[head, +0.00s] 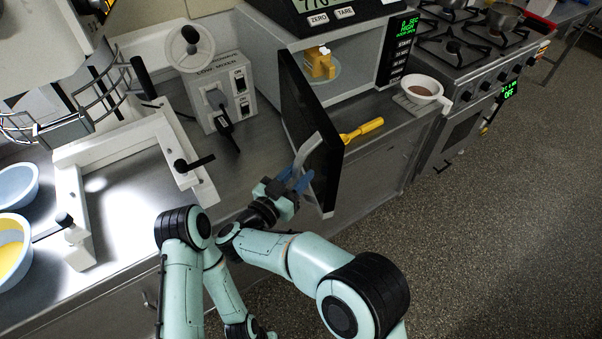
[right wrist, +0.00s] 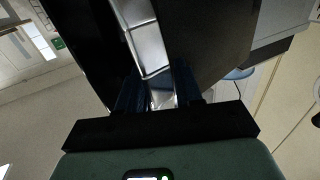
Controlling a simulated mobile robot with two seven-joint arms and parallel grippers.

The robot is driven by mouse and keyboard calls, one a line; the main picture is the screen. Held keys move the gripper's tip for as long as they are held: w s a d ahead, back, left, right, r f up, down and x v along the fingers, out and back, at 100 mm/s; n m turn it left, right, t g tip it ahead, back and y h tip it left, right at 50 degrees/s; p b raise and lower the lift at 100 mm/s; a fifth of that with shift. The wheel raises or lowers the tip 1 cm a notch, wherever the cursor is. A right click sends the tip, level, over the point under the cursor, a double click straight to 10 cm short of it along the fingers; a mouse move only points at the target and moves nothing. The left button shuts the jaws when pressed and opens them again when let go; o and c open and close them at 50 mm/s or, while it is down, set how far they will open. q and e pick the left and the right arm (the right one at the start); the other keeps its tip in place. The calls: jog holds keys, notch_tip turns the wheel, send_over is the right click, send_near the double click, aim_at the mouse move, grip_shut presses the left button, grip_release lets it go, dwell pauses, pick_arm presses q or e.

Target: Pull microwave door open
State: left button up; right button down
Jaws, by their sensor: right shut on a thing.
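The microwave (head: 397,52) stands at the back of the counter, its black door (head: 300,105) swung wide open toward me. A yellow item (head: 320,65) sits inside on the glass plate. My right gripper (head: 297,180) is shut on the silver door handle (head: 307,150), near its lower end. In the right wrist view, the handle (right wrist: 148,40) runs down between the two dark fingers (right wrist: 160,97), with the dark door behind it. My left gripper is not visible; only arm links show.
A scale (head: 325,14) sits on top of the microwave. A white mixer (head: 215,85) stands left of the door. A yellow-handled tool (head: 362,130) and a bowl of brown contents (head: 420,88) lie right of the door. The floor (head: 480,230) at right is clear.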

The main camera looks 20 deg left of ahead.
jog(key=shift+s+f, duration=0.2)
jog(key=c, duration=0.8)
grip_release()
jog(key=shift+c, duration=0.2)
jog(key=shift+s+r, duration=0.15)
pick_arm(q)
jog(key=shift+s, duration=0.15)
